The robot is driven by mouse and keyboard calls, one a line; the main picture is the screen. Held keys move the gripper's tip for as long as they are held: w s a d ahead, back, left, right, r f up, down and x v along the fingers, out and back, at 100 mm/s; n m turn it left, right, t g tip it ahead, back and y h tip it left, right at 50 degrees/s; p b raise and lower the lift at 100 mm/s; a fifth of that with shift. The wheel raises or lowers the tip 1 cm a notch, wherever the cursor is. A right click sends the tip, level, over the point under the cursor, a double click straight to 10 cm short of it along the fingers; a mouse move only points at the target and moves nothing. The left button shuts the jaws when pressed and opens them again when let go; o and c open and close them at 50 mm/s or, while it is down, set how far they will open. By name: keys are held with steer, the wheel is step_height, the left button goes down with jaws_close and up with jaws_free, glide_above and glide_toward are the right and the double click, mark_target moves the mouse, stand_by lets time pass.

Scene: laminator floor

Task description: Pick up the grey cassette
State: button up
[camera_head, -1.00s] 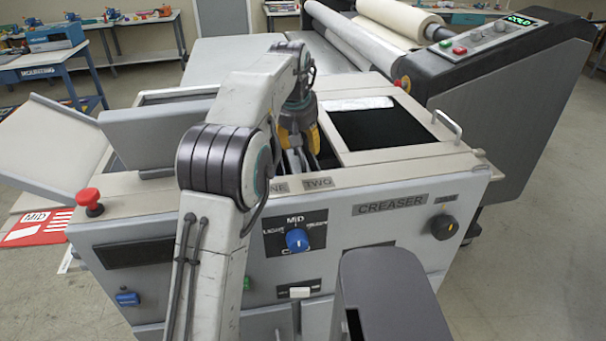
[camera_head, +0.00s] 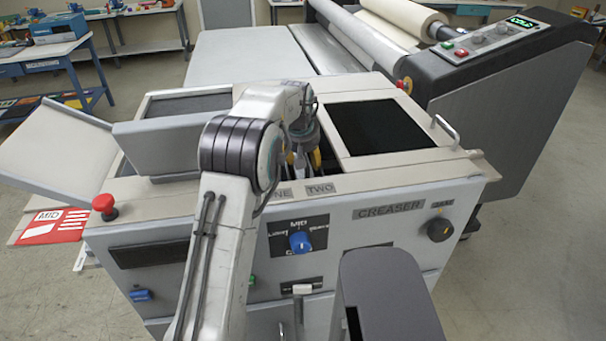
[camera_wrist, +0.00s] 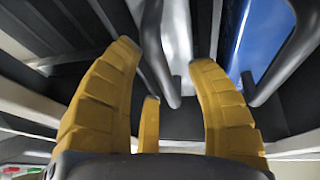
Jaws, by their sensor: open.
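The grey cassette (camera_wrist: 178,42) shows in the wrist view as a pale grey block with a dark grey handle bar at its front. It stands inside the dark bay of the creaser, beside a blue cassette (camera_wrist: 262,38) with its own handle. My gripper (camera_wrist: 164,55) has its yellow fingers spread, with the grey cassette's handle seen between them. I cannot tell whether they touch it. In the head view my gripper (camera_head: 305,158) is down at the slot opening behind the labels ONE and TWO, partly hidden by my arm. The cassettes are hidden there.
The creaser (camera_head: 390,225) has a raised grey cover (camera_head: 165,145) left of the opening and a dark panel (camera_head: 378,128) to the right. A red button (camera_head: 104,204) stands at its left corner. The roller machine (camera_head: 500,95) is behind at right.

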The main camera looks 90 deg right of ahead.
steer(key=shift+o, duration=0.2)
jaws_close()
stand_by(0.4)
